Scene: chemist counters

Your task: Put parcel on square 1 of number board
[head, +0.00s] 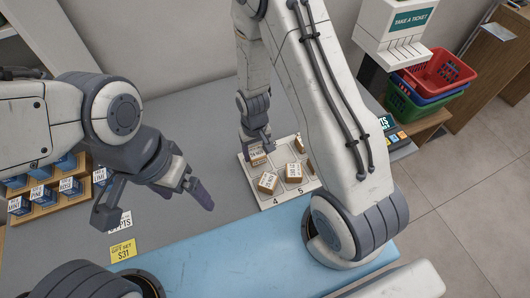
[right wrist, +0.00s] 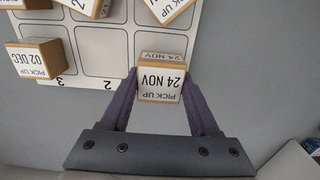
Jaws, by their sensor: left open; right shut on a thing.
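The white number board (head: 250,182) lies on the grey counter. My right gripper (head: 256,140) is shut on a small brown parcel (head: 257,156) with a white label. In the right wrist view my right gripper (right wrist: 162,90) grips the parcel (right wrist: 161,84), labelled PICK UP 24 NOV, between its dark fingers. It is over the near right edge of the board, beside square 2 (right wrist: 105,60); the number there is hidden behind it. I cannot tell whether it touches the board. My left gripper (head: 155,205) is open and empty above the counter, left of the board.
Several other parcels stand on the board, one (head: 268,183) near square 4 and one (right wrist: 40,60) labelled 02 DEC on square 3. A rack of blue boxes (head: 45,190) is at left. A yellow card (head: 123,250) lies in front. Baskets (head: 435,75) stand at right.

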